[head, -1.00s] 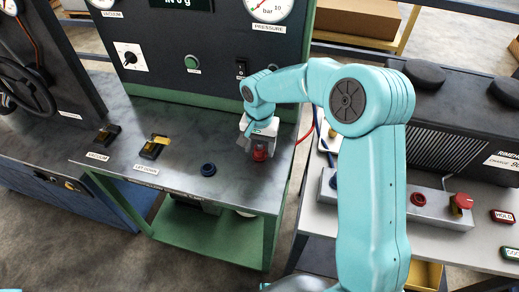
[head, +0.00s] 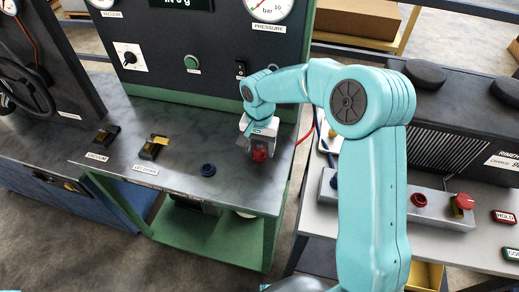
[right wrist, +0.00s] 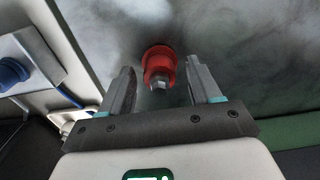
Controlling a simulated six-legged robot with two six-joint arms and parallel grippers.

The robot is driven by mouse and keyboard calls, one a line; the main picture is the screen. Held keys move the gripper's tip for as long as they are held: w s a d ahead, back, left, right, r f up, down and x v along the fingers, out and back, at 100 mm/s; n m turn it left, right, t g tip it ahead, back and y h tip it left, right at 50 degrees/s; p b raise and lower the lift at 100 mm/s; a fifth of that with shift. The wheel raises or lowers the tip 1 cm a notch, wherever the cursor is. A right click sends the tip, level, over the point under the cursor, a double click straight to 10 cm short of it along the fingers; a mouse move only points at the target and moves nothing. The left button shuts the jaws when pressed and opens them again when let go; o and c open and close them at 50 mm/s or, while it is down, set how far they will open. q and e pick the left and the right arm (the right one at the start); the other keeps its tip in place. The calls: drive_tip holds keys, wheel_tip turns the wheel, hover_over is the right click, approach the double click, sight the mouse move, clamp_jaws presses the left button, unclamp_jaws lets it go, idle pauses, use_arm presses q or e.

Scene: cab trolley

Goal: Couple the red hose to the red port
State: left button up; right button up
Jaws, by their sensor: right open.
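My right gripper (head: 260,152) is over the right front part of the grey bench top. In the right wrist view its two fingers (right wrist: 158,88) are apart, one on each side of a red fitting (right wrist: 158,62) with a metal hex tip, with gaps on both sides. The red fitting also shows in the head view (head: 260,155). I cannot tell whether it is the hose's end or a port. A thin red hose (head: 305,135) shows at the bench's right edge; its ends are hidden. A red ring (head: 419,199) sits on a grey block at the right. My left gripper is not in view.
A blue ring fitting (head: 208,170) and a black-and-yellow latch (head: 153,147) are on the bench top. A dark panel with gauges (head: 215,45) stands behind. A grey block (head: 395,205) and a black ribbed machine (head: 450,125) are on the right table. Bare bench lies around the blue ring.

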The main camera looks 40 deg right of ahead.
sight(260, 144)
clamp_jaws()
drive_tip(key=shift+r, duration=0.15)
drive_tip(key=shift+r+p, duration=2.05)
drive_tip(key=shift+r, duration=0.8)
